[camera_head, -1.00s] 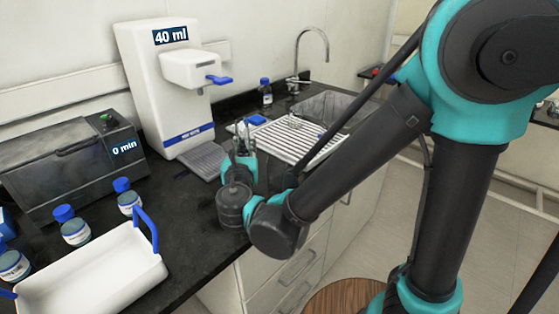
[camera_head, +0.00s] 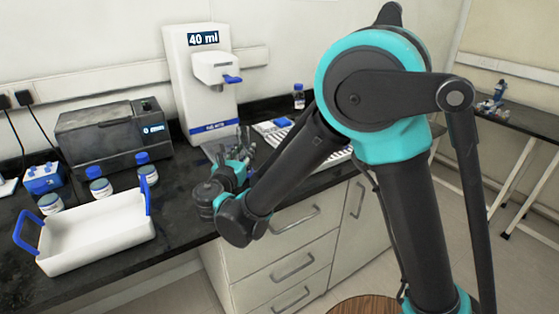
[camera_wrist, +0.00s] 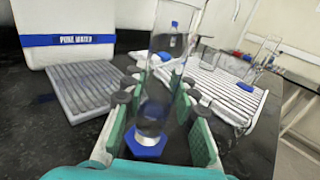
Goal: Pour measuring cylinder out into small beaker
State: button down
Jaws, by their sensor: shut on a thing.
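The measuring cylinder (camera_wrist: 153,100) is a clear glass tube with a blue hexagonal base. In the wrist view it stands between my gripper's (camera_wrist: 158,102) green-padded fingers, which are shut on it; it looks roughly upright. Whether it holds liquid is hard to tell. In the head view my gripper (camera_head: 245,150) is over the black counter in front of the water dispenser, and the cylinder is hardly visible there. Clear glassware (camera_wrist: 262,58) stands at the right in the wrist view, by the drying rack; I cannot tell whether it is the small beaker.
The white water dispenser (camera_head: 198,75) reads 40 ml; its grey drip tray (camera_wrist: 88,88) is left of the gripper. A white drying rack (camera_wrist: 218,88) lies to the right. A grey oven (camera_head: 112,130), blue-capped jars (camera_head: 100,187) and a white blue-handled tray (camera_head: 98,238) are at left.

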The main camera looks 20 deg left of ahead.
jog(key=shift+d, duration=0.1)
jog(key=shift+w+d+r+m+g, duration=0.15)
jog(key=shift+d+m, duration=0.1)
jog(key=shift+m, duration=0.65)
jog(key=shift+s+d+r+m+g, duration=0.1)
jog(key=shift+d+m+g, duration=0.1)
jog(key=shift+m, duration=0.7)
jog(key=m, duration=0.1)
jog(key=d+m, duration=0.1)
jog(key=m, duration=0.1)
jog(key=shift+w+d+f+m+y, duration=0.2)
jog(key=shift+f+m+y, duration=0.1)
jog(key=shift+f, duration=0.1)
jog(key=f+m, duration=0.1)
jog(key=m, duration=0.1)
jog(key=a+f+m+g, duration=0.1)
jog(key=m, duration=0.1)
jog(key=shift+s+y, duration=0.1)
jog(key=shift+y, duration=0.2)
jog(key=shift+a+r+m, duration=0.1)
jog(key=shift+r+m, duration=0.35)
jog(key=shift+m, duration=0.45)
jog(key=shift+r+m, duration=0.35)
jog(key=shift+m, duration=0.15)
jog(key=shift+d+r+m+y, duration=0.25)
jog(key=shift+d+m+y, duration=0.05)
jog(key=shift+d+y, duration=0.1)
jog(key=shift+r+m+p, duration=0.3)
jog(key=shift+r+m, duration=0.3)
jog(key=shift+m, duration=0.2)
